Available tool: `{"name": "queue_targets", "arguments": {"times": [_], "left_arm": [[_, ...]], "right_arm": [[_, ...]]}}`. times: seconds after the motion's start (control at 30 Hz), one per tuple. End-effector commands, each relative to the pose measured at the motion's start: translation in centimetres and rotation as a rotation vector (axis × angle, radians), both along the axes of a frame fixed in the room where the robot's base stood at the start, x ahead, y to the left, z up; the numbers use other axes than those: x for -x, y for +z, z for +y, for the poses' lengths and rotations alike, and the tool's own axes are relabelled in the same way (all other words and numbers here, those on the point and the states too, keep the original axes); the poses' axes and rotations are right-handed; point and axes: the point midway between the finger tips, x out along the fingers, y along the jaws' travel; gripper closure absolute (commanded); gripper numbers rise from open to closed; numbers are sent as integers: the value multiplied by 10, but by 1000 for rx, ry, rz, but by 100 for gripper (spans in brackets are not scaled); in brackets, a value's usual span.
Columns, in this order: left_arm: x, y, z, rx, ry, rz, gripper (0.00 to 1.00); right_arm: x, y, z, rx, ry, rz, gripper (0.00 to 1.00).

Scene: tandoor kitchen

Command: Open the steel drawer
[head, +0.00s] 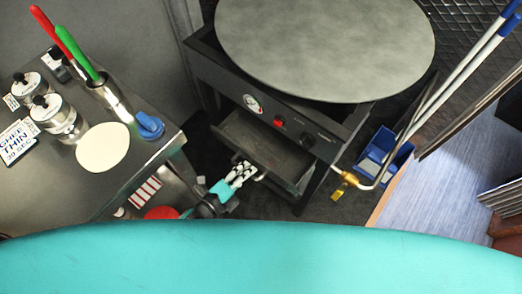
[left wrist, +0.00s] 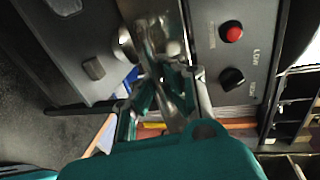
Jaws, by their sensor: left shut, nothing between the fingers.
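The steel drawer (head: 265,142) sits under the round griddle in the head view. It is pulled out, and its empty inside shows from above. My left gripper (head: 243,172) is at the front edge of the drawer, beside a pale handle (head: 262,177). Its fingers are shut with nothing between them. In the left wrist view the shut fingers (left wrist: 168,88) overlap shiny metal, and I cannot tell whether they touch it. My right gripper is not in view.
The dark griddle stand has a red button (head: 279,121) and a black knob (head: 307,139) above the drawer. A steel counter (head: 150,165) with pots stands at the left. A gas pipe with a yellow tag (head: 338,194) and a blue bin (head: 377,155) are at the right.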

Motion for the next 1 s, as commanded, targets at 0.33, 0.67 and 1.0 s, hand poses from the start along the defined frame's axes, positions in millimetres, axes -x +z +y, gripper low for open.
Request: {"name": "queue_targets", "arguments": {"times": [0.33,0.67,1.0], "left_arm": [[70,0,51,-1,1,1,100],[92,0,68,0,0,-2,100],[93,1,68,1,1,-3,99]], "right_arm": [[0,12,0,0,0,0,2],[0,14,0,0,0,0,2],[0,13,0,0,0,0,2]]}}
